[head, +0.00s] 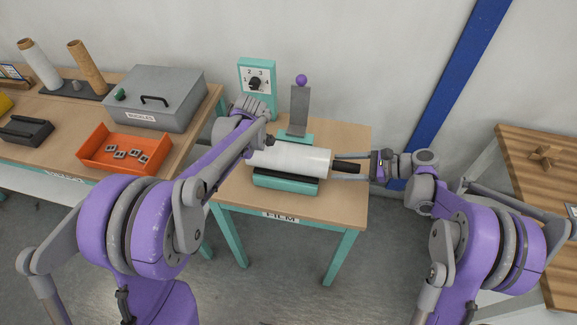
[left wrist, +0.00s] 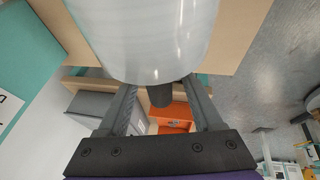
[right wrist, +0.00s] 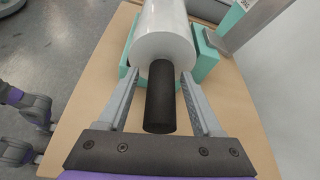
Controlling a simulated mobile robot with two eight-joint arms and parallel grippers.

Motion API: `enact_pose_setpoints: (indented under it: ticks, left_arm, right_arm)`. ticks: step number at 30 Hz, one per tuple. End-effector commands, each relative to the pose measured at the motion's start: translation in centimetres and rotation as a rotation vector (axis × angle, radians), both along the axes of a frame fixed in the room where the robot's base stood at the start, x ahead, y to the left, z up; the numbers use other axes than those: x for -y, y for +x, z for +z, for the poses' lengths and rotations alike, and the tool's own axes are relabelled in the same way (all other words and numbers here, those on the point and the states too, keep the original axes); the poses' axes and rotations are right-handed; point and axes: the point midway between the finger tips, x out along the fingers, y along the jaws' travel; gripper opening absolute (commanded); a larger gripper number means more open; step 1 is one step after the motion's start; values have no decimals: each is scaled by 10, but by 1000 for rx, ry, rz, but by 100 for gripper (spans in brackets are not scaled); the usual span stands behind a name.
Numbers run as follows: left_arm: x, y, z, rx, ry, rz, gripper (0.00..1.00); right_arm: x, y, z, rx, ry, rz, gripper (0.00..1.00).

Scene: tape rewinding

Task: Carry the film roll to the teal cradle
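The white film roll (head: 290,160) lies level in the teal cradle (head: 285,182) on the small wooden table. It also shows in the left wrist view (left wrist: 145,35) and the right wrist view (right wrist: 165,35). Black handles stick out of both its ends. My right gripper (right wrist: 158,85) is open, with one finger on each side of the right handle (right wrist: 160,100) and gaps between. My left gripper (left wrist: 163,90) is open around the other handle (left wrist: 160,96), also with gaps. My left arm hides that end in the head view.
Behind the cradle stand a teal dial panel (head: 257,80) and a grey upright with a purple knob (head: 301,80). On the left table are an orange tray (head: 95,158), a grey box (head: 155,97) and cardboard tubes. Another wooden table (head: 520,190) stands at right.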

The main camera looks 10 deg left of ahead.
Motion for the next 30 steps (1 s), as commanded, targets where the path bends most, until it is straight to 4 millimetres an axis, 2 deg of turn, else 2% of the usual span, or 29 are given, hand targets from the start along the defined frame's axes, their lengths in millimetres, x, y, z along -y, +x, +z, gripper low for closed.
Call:
enact_pose_setpoints:
  ticks: [10,14,17,27,30]
  left_arm:
    - [0,0,0,0,0,0,67]
    - [3,-1,7,0,-1,-1,67]
    - [9,-4,20,-1,0,-2,67]
    - [36,-17,84,0,-1,-2,67]
    - [41,-19,97,0,-1,-1,67]
  right_arm:
    - [0,0,0,0,0,0,67]
    - [0,0,0,0,0,0,67]
    - [0,0,0,0,0,0,67]
    - [0,0,0,0,0,0,67]
    - [0,0,0,0,0,0,67]
